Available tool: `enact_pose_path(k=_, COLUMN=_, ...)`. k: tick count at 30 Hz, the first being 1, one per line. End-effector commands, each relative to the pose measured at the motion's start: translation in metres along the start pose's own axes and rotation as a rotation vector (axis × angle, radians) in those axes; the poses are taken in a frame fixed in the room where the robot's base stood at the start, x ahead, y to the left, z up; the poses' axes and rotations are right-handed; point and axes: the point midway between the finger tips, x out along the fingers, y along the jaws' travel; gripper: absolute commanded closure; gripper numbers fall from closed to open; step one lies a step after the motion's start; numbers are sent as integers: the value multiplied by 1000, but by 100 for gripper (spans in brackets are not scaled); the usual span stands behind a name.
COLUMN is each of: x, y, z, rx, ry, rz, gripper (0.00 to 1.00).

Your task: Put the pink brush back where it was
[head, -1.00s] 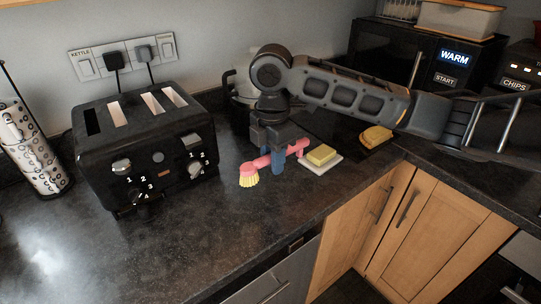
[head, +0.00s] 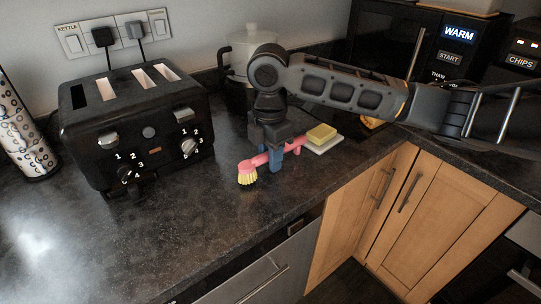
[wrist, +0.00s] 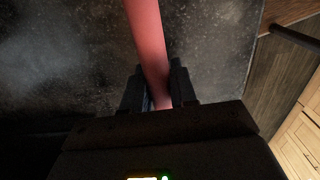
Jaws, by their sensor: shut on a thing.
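The pink brush (head: 261,159) has a pink handle and pale yellow bristles, and its bristle end points to the left and down in the head view. My gripper (head: 275,160) is shut on its handle, fingers pointing down, over the dark counter. In the wrist view the pink handle (wrist: 148,40) runs between the two fingers of my gripper (wrist: 160,88). The brush is at or close above the counter; I cannot tell whether it touches. Part of the handle is hidden behind the fingers.
A yellow sponge (head: 321,134) on a white dish (head: 325,146) sits just right of the handle. A black toaster (head: 135,130) stands to the left. A kettle-like pot (head: 240,65) is behind my arm. The counter (head: 150,240) in front is clear up to its edge.

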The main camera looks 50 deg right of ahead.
Motion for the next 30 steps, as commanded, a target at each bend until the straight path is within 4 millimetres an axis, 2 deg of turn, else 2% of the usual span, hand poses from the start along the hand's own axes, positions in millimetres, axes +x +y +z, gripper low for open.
enact_pose_path(k=25, x=14, y=0, z=0, rx=0, ry=0, rz=0, gripper=98)
enact_pose_path(k=26, x=14, y=0, z=0, rx=0, ry=0, rz=0, gripper=72)
enact_pose_path(k=30, x=13, y=0, z=0, rx=0, ry=0, rz=0, gripper=59)
